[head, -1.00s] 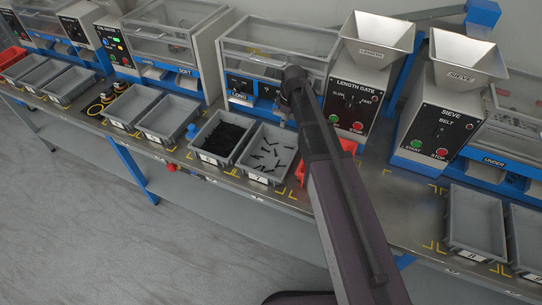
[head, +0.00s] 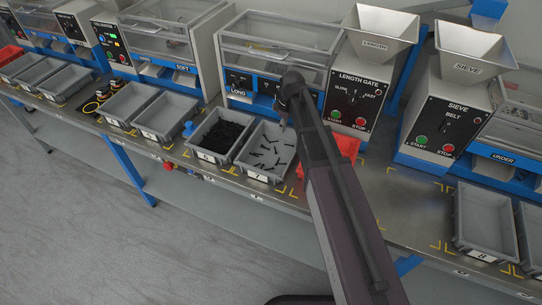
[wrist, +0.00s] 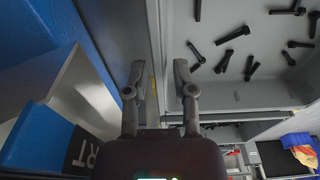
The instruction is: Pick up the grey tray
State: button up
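Several grey trays stand in a row on the bench. The one labelled 7 (head: 247,172) holds scattered black bolts, and the one labelled 6 (head: 205,155) beside it is full of dark pieces. My gripper (head: 284,118) is at the far side of tray 7, partly hidden by my arm in the head view. In the wrist view my gripper (wrist: 158,85) is open, with one finger on each side of the wall of a grey tray (wrist: 225,108) with black bolts. I cannot tell whether the fingers touch the wall.
A red tray (head: 345,147) sits right of tray 7, partly behind my arm. The length gate machine (head: 352,100) and sieve machine (head: 440,125) stand behind. An empty grey tray 8 (head: 482,254) is at the right. Bare bench (head: 405,205) lies between.

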jog(key=shift+a+f+b, duration=0.1)
jog(key=shift+f+b, duration=0.2)
jog(key=shift+f, duration=0.2)
grip_shut()
